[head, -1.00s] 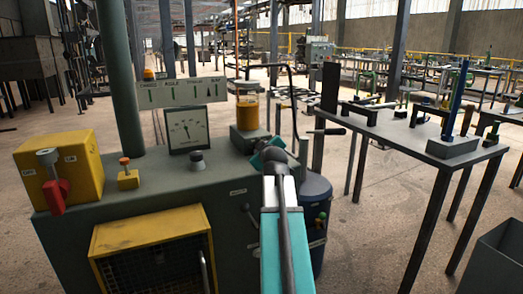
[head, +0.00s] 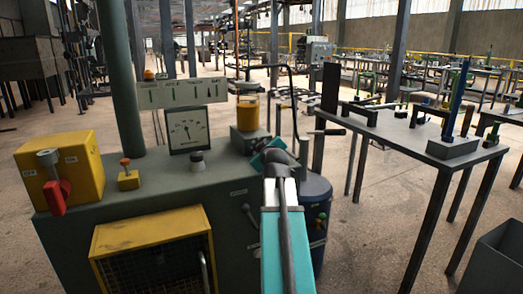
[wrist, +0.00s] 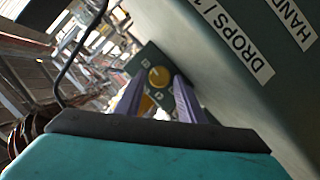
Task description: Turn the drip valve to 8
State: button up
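In the wrist view, a round yellow knob (wrist: 158,77) sits on a dark green plate with small white figures that I cannot read for certain. A label reading "DROPS / 1…" (wrist: 238,50) is on the green housing beside it. My gripper (wrist: 157,88) is open, with one finger on each side of the knob; I cannot tell whether they touch it. In the head view, my gripper (head: 272,158) is by the green block under the amber oil cup (head: 248,110). The knob is hidden there.
The green machine top carries a yellow box with a red lever (head: 60,172), a gauge (head: 188,130) and a small yellow block with an orange knob (head: 128,177). A blue drum (head: 316,205) stands beside the machine. A table with tools (head: 405,130) is at right.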

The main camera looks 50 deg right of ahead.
jog(key=p+v, duration=0.1)
jog(key=v, duration=0.6)
jog(key=shift+s+a+r+p, duration=0.1)
jog(key=shift+s+a+p, duration=0.1)
jog(key=shift+p, duration=0.1)
jog(key=shift+b, duration=0.6)
jog(key=shift+b+v, duration=2.55)
jog(key=shift+b, duration=1.05)
